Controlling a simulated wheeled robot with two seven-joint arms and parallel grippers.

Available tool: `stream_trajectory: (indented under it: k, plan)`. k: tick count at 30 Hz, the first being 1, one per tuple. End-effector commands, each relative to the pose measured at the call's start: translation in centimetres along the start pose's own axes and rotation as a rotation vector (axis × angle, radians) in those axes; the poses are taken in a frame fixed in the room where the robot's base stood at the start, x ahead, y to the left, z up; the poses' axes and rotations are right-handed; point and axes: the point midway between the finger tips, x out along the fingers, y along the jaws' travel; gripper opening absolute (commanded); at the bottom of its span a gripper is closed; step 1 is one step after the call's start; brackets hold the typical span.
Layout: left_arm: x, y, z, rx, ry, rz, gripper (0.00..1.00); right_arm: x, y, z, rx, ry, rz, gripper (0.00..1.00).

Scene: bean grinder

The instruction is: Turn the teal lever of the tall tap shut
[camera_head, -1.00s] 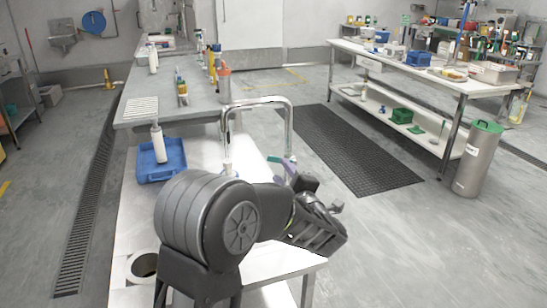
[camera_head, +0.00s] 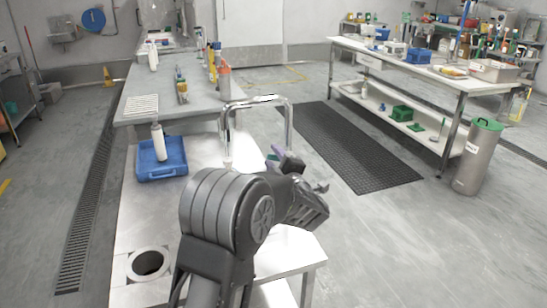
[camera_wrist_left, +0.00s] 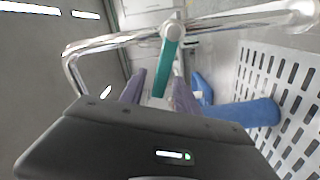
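The tall tap (camera_head: 257,103) is a shiny metal arch rising from the steel bench, and its pipe crosses the top of the left wrist view (camera_wrist_left: 235,22). Its teal lever (camera_wrist_left: 168,62) hangs from a round metal joint in that view. In the head view only a small teal part (camera_head: 272,157) shows beside my fingers. My left gripper (camera_wrist_left: 158,86) has two purple fingers standing apart, one on each side of the lever's lower end. I cannot tell whether either finger touches it. My arm hides the tap's lower right part in the head view. My right gripper is not in view.
A blue tray (camera_head: 174,171) with a white bottle (camera_head: 158,142) stands left of the tap. A round hole (camera_head: 148,263) is in the near bench. A grey table (camera_head: 200,97) with bottles lies behind. A steel bin (camera_head: 477,156) stands on the floor at right.

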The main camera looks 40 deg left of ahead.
Motion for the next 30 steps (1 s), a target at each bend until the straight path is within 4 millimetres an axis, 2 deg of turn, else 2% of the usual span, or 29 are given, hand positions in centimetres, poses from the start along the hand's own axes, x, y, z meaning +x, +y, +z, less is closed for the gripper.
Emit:
stream_trajectory:
  k: [10,24,30]
  plan:
    - [0.49,-0.04,0.02,0.001,-0.001,-0.001,0.37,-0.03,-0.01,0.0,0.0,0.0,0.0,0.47]
    - [0.47,-0.03,0.02,0.001,-0.001,0.0,0.0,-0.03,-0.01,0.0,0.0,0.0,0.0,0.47]
    - [0.46,-0.03,0.02,0.001,-0.001,-0.001,0.0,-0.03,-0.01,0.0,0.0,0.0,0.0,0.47]
